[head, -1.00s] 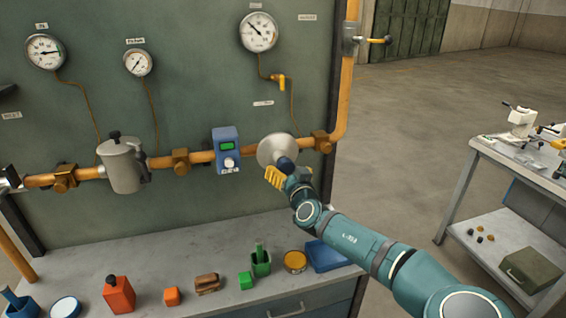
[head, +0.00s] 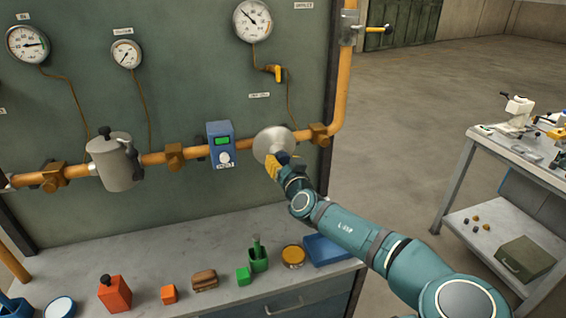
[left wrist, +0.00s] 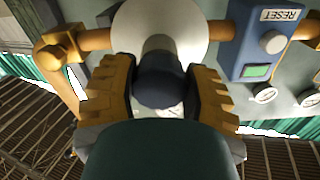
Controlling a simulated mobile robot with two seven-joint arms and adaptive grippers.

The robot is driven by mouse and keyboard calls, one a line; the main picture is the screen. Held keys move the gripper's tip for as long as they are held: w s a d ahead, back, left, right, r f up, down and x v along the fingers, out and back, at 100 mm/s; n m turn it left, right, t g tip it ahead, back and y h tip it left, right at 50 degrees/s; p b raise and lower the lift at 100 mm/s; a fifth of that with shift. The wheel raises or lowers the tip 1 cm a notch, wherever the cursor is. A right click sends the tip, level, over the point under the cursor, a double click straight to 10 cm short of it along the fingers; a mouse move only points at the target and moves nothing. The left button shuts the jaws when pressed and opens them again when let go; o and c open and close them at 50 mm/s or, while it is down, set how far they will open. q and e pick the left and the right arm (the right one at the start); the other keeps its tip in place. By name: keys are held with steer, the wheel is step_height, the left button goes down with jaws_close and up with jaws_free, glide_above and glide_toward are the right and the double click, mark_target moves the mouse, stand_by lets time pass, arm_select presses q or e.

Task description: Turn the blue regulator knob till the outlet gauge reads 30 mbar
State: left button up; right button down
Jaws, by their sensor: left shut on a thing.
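The blue regulator knob (left wrist: 160,78) sits between the yellow fingers of my left gripper (left wrist: 162,88) in the left wrist view. The fingers are shut on it from both sides. In the head view the left gripper (head: 276,164) is at the front of the round grey regulator body (head: 268,143), and it hides most of the knob. A gauge (head: 252,20) is on the panel above the regulator; its needle points to the upper left. Its numbers and label are too small to read, so I cannot confirm that it is the outlet gauge. My right gripper is out of view.
An orange pipe (head: 192,154) carries a blue box (head: 221,145) left of the regulator and a grey canister (head: 114,165). A yellow-handled valve (head: 277,73) is above. Blocks and tins stand on the bench (head: 214,256) below. A side table (head: 490,145) stands at right.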

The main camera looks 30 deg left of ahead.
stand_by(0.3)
arm_select(q)
steer(key=m, duration=0.4)
steer(key=shift+m, duration=0.4)
steer(key=m, duration=0.4)
steer(key=shift+m, duration=0.4)
steer(key=shift+s, duration=0.1)
steer(key=shift+r, duration=0.1)
steer(key=o, duration=1.2)
